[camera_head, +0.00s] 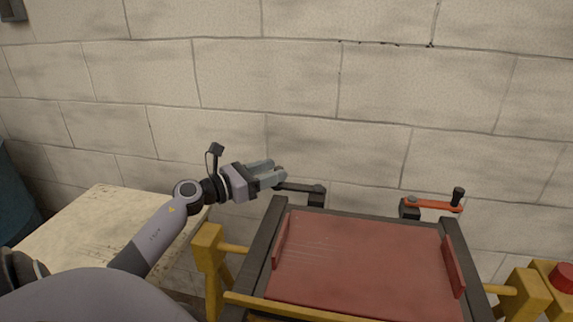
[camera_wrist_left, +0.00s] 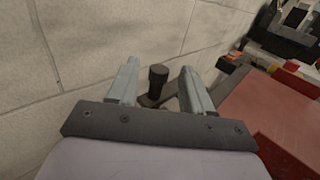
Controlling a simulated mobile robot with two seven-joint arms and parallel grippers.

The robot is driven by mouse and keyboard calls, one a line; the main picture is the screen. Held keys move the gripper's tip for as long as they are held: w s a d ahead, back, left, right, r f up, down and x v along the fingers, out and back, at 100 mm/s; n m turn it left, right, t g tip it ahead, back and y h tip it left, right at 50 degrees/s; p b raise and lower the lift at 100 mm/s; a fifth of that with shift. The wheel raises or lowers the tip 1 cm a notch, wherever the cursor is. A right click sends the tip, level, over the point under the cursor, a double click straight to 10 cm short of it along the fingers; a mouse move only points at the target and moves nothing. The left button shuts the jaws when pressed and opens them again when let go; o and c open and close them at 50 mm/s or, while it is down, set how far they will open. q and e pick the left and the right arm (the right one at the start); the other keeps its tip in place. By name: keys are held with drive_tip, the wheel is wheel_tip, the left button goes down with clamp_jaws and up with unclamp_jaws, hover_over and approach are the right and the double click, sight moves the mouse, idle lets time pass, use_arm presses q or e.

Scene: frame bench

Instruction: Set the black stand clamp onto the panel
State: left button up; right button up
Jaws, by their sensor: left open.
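The black stand clamp (camera_head: 300,188) is at the back left corner of the dark frame, its arm swung out to the left. Its upright black knob shows in the left wrist view (camera_wrist_left: 157,78). The red panel (camera_head: 365,260) lies inside the frame; the clamp arm points away from it. My left gripper (camera_head: 279,172) is open at the outer end of the clamp arm. In the left wrist view the knob stands between its two fingers (camera_wrist_left: 160,72), with gaps visible on both sides. The gripper partly hides the knob in the head view. My right gripper is not recognisable in either view.
A red-armed clamp (camera_head: 432,205) with a black knob sits at the back right corner. Yellow supports (camera_head: 207,250) flank the frame, with a red button (camera_head: 563,277) at far right. A pale tabletop (camera_head: 90,225) stands left. A block wall (camera_head: 330,80) rises close behind.

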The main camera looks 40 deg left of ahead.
use_arm(q)
drive_tip(key=shift+x, duration=2.3)
drive_tip(key=shift+p, duration=0.3)
clamp_jaws()
